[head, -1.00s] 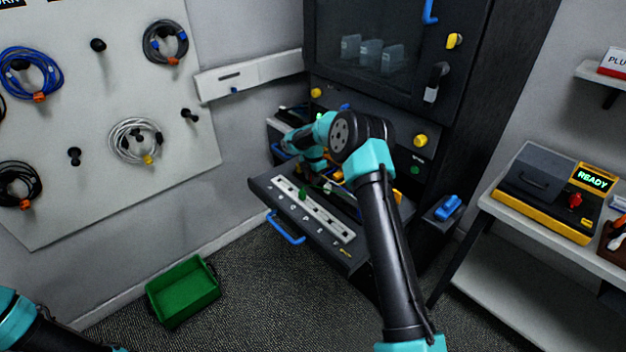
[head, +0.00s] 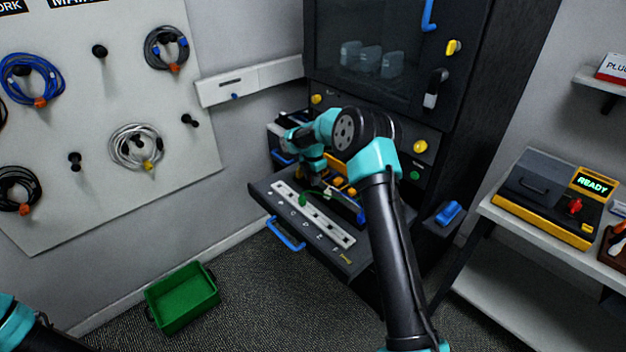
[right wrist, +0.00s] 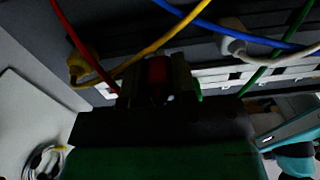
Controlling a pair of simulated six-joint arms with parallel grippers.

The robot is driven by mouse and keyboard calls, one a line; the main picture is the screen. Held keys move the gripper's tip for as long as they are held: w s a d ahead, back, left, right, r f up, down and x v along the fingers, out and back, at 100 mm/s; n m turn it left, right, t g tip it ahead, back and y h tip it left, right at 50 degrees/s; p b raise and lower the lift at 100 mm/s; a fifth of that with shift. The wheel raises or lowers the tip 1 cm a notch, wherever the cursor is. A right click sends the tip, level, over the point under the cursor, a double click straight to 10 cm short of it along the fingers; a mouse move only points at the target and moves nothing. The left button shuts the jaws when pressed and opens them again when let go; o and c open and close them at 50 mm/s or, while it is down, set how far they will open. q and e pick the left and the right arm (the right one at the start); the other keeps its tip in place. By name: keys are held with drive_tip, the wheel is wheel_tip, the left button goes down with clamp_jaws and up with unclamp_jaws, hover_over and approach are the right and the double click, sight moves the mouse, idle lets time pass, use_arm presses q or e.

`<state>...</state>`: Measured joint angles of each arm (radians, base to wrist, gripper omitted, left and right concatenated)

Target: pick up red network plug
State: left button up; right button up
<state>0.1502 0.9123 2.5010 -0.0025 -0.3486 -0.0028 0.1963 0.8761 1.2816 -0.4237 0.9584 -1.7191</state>
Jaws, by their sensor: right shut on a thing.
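The red network plug (right wrist: 157,74) shows dark red between the fingers of my right gripper (right wrist: 158,82) in the right wrist view. The gripper is shut on it, and the fingers hide much of it. A red cable (right wrist: 84,45) runs from the upper left down toward the gripper. In the head view my right gripper (head: 322,184) is over the pulled-out drawer (head: 345,256), behind its white slotted strip (head: 318,220); the red plug cannot be made out there. My left gripper is out of view; only part of that arm shows at the lower left.
A green plug (head: 302,198) stands at the strip. Yellow (right wrist: 165,42), blue (right wrist: 193,17) and green (right wrist: 286,48) cables cross close around the right gripper. A dark cabinet (head: 350,90) rises behind. A green bin (head: 182,298) stands on the floor.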

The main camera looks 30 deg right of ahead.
drive_tip(key=s+a, duration=0.2)
drive_tip(key=s, duration=0.2)
drive_tip(key=s+a+r, duration=0.1)
drive_tip(key=s+a, duration=0.2)
drive_tip(key=s, duration=0.1)
drive_tip(key=s+a, duration=0.2)
drive_tip(key=s, duration=0.2)
drive_tip(key=shift+s+a+r, duration=0.2)
drive_tip(key=shift+s+a, duration=0.1)
drive_tip(key=shift+a, duration=0.1)
drive_tip(key=shift+r, duration=0.1)
drive_tip(key=shift+r, duration=1.65)
